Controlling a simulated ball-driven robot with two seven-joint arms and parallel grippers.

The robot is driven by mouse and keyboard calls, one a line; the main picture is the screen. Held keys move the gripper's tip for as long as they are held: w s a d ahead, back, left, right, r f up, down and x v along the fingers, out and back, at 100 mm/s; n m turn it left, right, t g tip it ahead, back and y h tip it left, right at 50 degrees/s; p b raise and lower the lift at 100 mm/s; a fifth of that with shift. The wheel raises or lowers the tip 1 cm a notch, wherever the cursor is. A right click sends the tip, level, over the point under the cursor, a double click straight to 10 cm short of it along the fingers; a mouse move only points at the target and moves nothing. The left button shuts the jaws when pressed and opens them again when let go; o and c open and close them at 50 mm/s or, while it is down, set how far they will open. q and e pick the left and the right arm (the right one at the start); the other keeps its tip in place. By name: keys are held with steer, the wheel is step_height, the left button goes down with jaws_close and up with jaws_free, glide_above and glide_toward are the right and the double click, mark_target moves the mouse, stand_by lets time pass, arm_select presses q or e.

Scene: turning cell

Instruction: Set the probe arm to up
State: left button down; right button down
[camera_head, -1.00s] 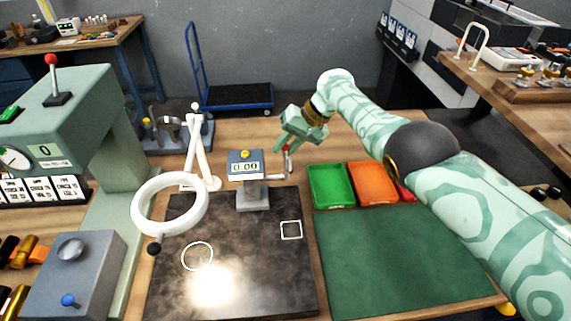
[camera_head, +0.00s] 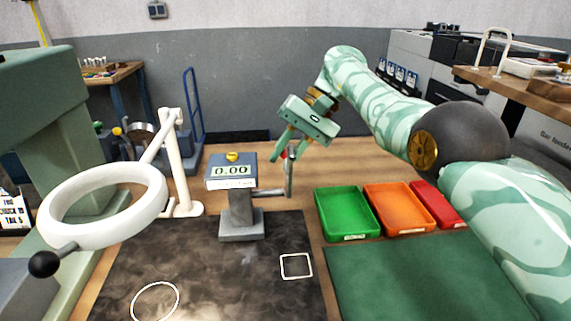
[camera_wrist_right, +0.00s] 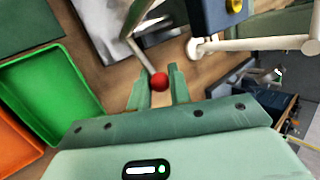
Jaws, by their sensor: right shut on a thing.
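The rod ends in a red ball (camera_wrist_right: 159,82), clear in the right wrist view and mostly hidden in the head view. My right gripper (camera_head: 284,148) reaches down from the upper right and is shut on the red ball. My left gripper is not in view.
The gauge stands on a dark plate (camera_head: 225,285). A white ring lamp (camera_head: 150,205) on a stand is to the left. Green (camera_head: 349,236), orange (camera_head: 405,230) and red trays (camera_head: 452,216) lie right of the gauge, behind a green mat (camera_head: 420,285).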

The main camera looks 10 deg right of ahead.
stand_by(0.4)
steer(key=c, duration=1.3)
jaws_free()
steer(key=shift+c, duration=0.2)
steer(key=shift+s, duration=0.15)
